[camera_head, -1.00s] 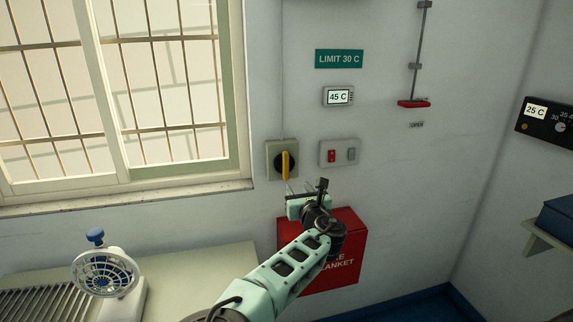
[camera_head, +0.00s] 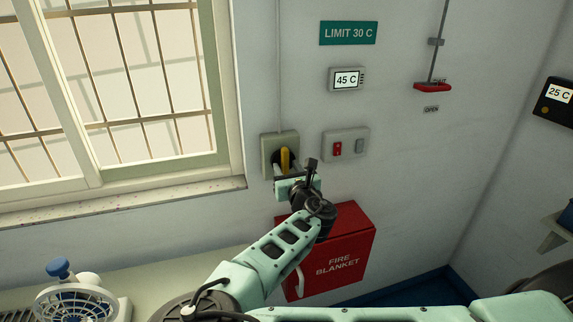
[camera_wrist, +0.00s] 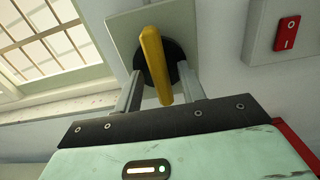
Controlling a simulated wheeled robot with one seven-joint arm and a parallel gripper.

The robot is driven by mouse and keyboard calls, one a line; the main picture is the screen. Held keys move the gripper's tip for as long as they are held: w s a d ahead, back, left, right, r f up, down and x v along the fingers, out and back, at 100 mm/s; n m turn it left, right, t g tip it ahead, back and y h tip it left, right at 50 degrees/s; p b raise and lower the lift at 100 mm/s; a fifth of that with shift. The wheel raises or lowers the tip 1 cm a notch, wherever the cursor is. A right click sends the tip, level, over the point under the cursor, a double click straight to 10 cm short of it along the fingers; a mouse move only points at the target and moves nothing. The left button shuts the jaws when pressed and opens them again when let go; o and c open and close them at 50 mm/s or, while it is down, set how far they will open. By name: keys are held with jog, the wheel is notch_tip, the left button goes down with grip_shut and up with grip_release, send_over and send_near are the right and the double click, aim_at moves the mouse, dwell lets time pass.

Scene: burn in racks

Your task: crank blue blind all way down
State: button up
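A yellow crank handle (camera_head: 285,159) stands roughly upright on a black round hub in a beige wall plate (camera_head: 267,151), beside the window. It also shows in the wrist view (camera_wrist: 155,62). My gripper (camera_head: 284,168) is at the plate. In the wrist view its two fingers (camera_wrist: 160,85) are apart, one on each side of the yellow handle, with gaps visible between finger and handle. The fingertips are close to the hub. No blue blind shows in the window (camera_head: 110,85); the window's top is out of view.
A red fire blanket box (camera_head: 345,245) hangs below my gripper. A red-handled lever (camera_head: 433,87) is farther right. A fan (camera_head: 72,296) stands at lower left.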

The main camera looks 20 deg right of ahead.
grip_shut()
jog(key=shift+m, duration=0.3)
